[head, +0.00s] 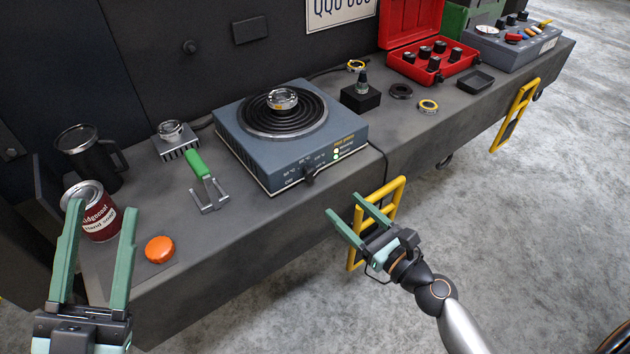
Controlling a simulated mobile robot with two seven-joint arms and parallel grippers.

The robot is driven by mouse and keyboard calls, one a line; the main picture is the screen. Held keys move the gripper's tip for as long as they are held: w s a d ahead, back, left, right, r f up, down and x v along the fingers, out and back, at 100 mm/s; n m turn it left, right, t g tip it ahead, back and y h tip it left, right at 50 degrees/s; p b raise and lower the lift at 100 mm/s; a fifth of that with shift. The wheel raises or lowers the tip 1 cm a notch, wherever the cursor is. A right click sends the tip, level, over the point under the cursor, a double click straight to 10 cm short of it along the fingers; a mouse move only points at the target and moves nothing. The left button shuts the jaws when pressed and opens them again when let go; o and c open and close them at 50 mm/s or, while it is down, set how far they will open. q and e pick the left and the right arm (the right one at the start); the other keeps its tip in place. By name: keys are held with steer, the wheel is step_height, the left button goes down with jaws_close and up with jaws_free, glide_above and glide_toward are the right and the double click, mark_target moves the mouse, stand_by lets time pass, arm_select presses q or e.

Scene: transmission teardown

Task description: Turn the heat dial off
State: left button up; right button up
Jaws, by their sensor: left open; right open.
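The hot plate (230,157) is a blue-grey box with a black coil on top, standing on the grey bench. A metal ring part (282,99) sits on the coil. The heat dial (311,178) is a small dark knob on the front face, with markings around it and lit green lights to its right. Its exact pointing is too small to tell. My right gripper (349,218) is open and empty, in front of and below the dial, apart from it. My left gripper (102,210) is open and empty at the lower left, near the can.
A can (97,219), a black mug (90,160), an orange cap (159,249) and a green-handled tool (203,178) are left of the hot plate. A yellow rail (398,190) stands out from the bench front near my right gripper. A red case (411,35) is farther right.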

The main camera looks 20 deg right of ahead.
mark_target(313, 177)
steer(key=x, duration=0.8)
steer(key=shift+w+a+p, duration=0.15)
steer(key=shift+w+p, duration=0.25)
arm_select(q)
steer(key=w+f+n+g+y, duration=0.1)
steer(key=w+f+n+y, duration=0.2)
steer(key=f, duration=0.2)
steer(key=shift+w+a+y, duration=0.15)
steer(key=shift+a+y, duration=0.15)
steer(key=shift+y, duration=0.1)
arm_select(e)
steer(key=shift+w+a+f, duration=0.1)
steer(key=shift+w+a, duration=0.15)
steer(key=shift+w, duration=0.4)
jaws_close()
